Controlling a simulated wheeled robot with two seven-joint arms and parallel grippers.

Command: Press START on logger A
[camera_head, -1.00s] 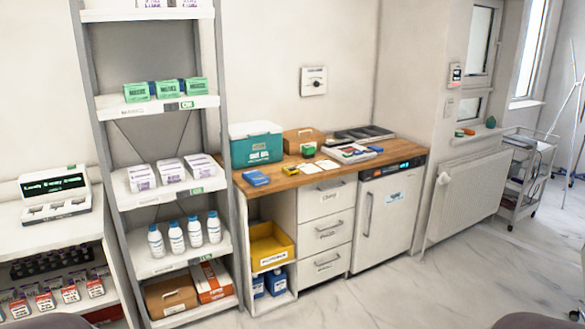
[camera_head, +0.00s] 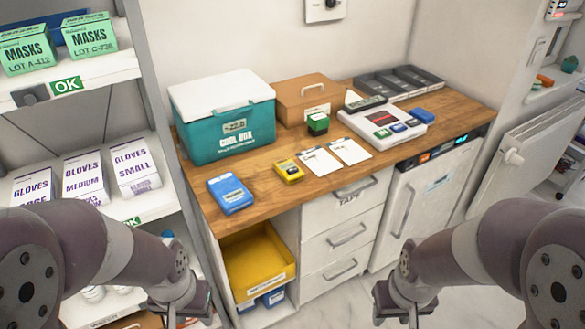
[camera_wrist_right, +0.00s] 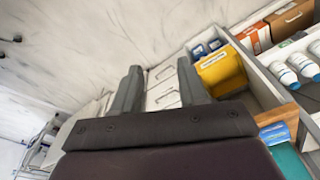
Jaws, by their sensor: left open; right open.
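Further right is a white device (camera_head: 385,122) with a dark-red panel and green and blue parts. I cannot read a "logger A" or START label on any of them. My left gripper (camera_head: 182,318) is at the bottom of the head view, in front of the shelf and counter, cut off by the edge. My right gripper (camera_head: 400,316) is low in front of the drawers; the right wrist view (camera_wrist_right: 158,88) shows its fingers apart and empty.
A teal cool box (camera_head: 222,120), a brown case (camera_head: 308,97), a green-and-black stamp-like item (camera_head: 318,124), two paper cards (camera_head: 335,156) and a grey tray (camera_head: 398,82) share the counter. A shelf rack (camera_head: 148,100) stands left, a radiator (camera_head: 530,150) right.

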